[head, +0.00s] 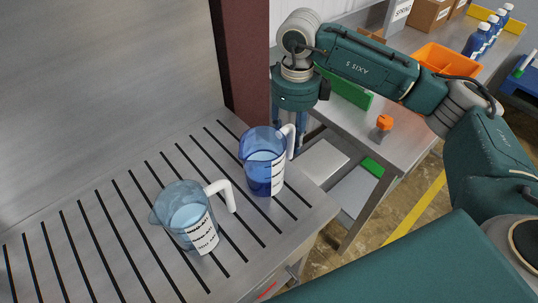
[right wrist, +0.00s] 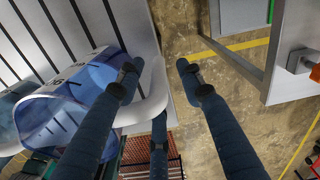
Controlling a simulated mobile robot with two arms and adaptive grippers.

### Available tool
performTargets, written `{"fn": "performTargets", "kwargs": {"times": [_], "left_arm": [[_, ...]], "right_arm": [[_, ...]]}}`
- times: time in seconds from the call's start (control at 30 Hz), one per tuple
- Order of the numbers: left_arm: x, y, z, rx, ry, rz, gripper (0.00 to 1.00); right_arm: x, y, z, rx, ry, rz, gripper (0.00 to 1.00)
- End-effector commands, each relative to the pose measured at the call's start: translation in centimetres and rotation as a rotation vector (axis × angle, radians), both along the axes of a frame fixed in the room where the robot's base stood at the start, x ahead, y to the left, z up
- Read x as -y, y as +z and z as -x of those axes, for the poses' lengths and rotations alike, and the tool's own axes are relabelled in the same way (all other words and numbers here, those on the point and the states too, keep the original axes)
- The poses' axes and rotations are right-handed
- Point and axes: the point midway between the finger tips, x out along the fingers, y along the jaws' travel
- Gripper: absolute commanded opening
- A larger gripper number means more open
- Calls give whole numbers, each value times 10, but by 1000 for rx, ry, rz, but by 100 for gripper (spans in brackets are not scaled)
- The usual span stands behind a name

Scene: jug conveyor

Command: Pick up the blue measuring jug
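The blue measuring jug (head: 262,165) stands upright near the right end of the slatted metal surface, its white handle (head: 289,140) pointing right and back. My right gripper (head: 301,132) hangs just behind and beside that handle, partly hidden by the jug. In the right wrist view the gripper (right wrist: 157,70) is open, its fingers spread. One finger overlaps the blue jug's handle (right wrist: 152,108), and the jug body (right wrist: 78,98) lies to the left. I cannot tell whether they touch. My left gripper is not in view.
A clear jug (head: 184,212) with a white handle stands to the left of the blue one. A dark red post (head: 243,60) rises behind the surface. A metal table (head: 400,140) at right bears an orange bin (head: 445,58) and several blue bottles (head: 476,42).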

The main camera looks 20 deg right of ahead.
Motion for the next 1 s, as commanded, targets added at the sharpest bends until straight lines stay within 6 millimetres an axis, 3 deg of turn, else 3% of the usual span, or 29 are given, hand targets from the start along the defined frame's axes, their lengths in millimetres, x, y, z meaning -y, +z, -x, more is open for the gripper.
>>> {"fn": "performTargets", "kwargs": {"times": [0.27, 0.4, 0.53, 0.83, 1.0], "left_arm": [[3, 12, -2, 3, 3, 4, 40], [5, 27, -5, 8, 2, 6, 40], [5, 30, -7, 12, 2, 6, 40], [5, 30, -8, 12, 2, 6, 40], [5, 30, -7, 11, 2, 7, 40]], "right_arm": [[-1, -22, 1, -2, 0, -2, 37], [-1, -43, 1, -6, 0, -1, 37], [-2, -61, 1, -2, 0, -2, 37], [-2, -68, 0, 1, 0, -3, 37], [-2, -68, 0, 1, 0, -3, 5]]}}
